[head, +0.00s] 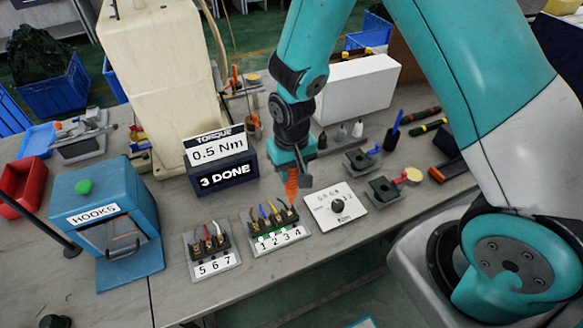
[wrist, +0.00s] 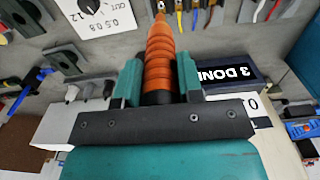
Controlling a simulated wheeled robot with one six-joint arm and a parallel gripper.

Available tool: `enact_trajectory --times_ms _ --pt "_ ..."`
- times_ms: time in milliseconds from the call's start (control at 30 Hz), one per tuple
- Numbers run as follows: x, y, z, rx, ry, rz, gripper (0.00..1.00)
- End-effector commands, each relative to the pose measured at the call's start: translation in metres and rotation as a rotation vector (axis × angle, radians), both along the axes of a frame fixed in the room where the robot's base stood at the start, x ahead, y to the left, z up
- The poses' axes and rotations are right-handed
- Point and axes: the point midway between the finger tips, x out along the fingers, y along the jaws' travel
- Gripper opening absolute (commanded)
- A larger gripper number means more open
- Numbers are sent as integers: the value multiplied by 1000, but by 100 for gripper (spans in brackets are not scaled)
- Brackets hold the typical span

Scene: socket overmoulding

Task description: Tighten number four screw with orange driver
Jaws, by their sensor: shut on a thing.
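My gripper (head: 291,168) is shut on the orange driver (head: 291,186), which points down just behind the terminal block numbered 1 to 4 (head: 275,227). In the wrist view the ribbed orange handle (wrist: 160,50) sits between the two jaws. Its tip reaches toward the coloured wires (wrist: 195,8) at the top edge. In the head view the driver is near the number 4 end, but I cannot tell whether its tip touches a screw. Green lights show by the low numbers on the block. The display (head: 228,174) reads "3 DONE" under "TORQUE 0.5 Nm" (head: 216,149).
A second block numbered 5 to 7 (head: 212,250) stands left, a white dial plate (head: 336,206) right. The blue hooks box (head: 105,220) is at the left. Bare bench lies in front of the blocks.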

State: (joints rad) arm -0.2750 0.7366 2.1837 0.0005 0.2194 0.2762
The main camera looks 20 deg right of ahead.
Motion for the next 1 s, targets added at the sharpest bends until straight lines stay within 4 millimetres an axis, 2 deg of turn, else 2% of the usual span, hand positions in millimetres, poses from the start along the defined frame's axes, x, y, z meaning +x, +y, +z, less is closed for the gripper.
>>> enact_trajectory --times_ms 500,767,1000 --pt "0 3 1 0 0 5 6" --pt "0 2 -14 0 0 3 6" --pt "0 1 -38 0 1 1 6"
